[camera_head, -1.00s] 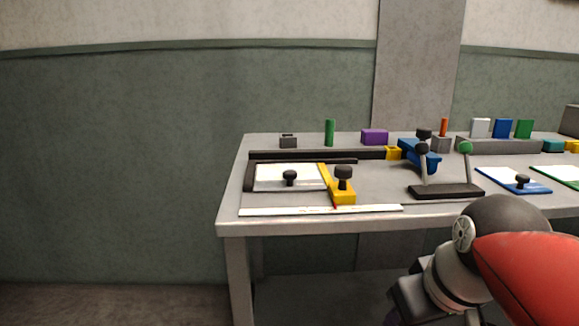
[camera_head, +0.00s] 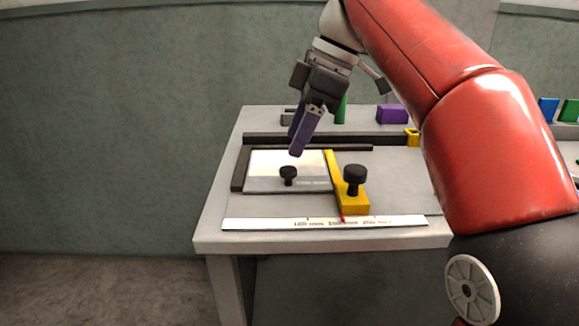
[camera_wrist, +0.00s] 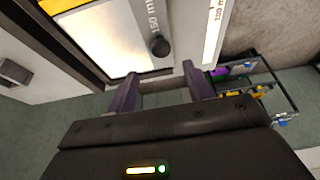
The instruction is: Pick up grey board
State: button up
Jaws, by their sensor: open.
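The grey board (camera_head: 265,172) lies flat on the bench against a dark corner fence. It has a pale shiny face, a grey edge strip with lettering and a black knob (camera_head: 288,175) near its front. In the wrist view the board (camera_wrist: 100,38) fills the upper left, with the knob (camera_wrist: 160,46) just beyond my fingers. My gripper (camera_head: 298,150) is open and empty, its purple fingers pointing down above the board's back part. Both fingers also show in the wrist view (camera_wrist: 160,88), apart from each other.
A yellow stop with a black knob (camera_head: 355,180) stands at the board's right side. A white ruler (camera_head: 270,223) lies along the bench's front. A dark rail (camera_head: 270,138), a purple block (camera_head: 392,114) and a green post (camera_head: 341,108) stand behind. The bench's left edge is clear.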

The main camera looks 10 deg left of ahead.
aim_at(288, 168)
jog(key=b+x, duration=0.1)
jog(key=x, duration=0.1)
jog(key=d+x, duration=0.1)
jog(key=x, duration=0.2)
jog(key=shift+s+f+b, duration=0.1)
jog(key=shift+f+b, duration=0.25)
grip_shut()
